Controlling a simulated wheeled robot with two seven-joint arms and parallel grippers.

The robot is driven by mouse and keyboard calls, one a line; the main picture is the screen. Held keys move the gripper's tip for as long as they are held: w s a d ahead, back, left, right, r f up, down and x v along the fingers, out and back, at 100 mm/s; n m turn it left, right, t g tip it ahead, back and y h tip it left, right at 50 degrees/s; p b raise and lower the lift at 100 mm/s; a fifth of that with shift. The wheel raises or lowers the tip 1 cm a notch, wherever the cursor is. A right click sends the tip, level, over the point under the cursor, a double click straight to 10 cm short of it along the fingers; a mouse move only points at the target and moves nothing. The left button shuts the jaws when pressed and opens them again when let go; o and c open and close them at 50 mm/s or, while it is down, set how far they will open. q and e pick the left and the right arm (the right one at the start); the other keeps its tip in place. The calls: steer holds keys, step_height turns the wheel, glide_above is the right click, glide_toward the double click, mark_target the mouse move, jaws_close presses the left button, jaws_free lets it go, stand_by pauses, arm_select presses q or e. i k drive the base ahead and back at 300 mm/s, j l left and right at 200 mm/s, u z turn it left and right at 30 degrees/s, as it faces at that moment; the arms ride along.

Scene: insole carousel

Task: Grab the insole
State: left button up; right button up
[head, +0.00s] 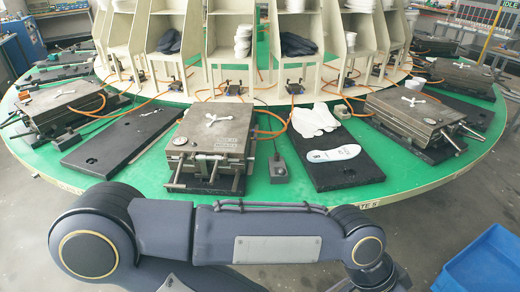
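A white insole (334,154) with small dark markings lies flat near the front of a black board (346,177), right of the picture's middle. A crumpled white piece (315,120) lies behind it on the same board. It looks like soft material, but I cannot tell exactly what it is. One of my arms crosses the bottom of the head view, in front of the carousel. Neither gripper shows in this view, so their distance from the insole is hidden.
A round green carousel table (262,193) carries several metal moulds, including one (213,125) left of the board. A small grey pedal-like box (278,167) sits between them. Orange hoses run behind. Cream shelves (222,78) stand at the centre. A blue bin (485,262) is at lower right.

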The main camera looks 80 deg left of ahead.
mark_target(343, 153)
steer(key=j+u, duration=0.1)
steer(key=u, duration=2)
steer(key=i+j+u, duration=0.3)
steer(key=i+u, duration=0.2)
steer(key=i, duration=0.15)
steer(key=i+u, duration=0.45)
steer(key=i, duration=0.15)
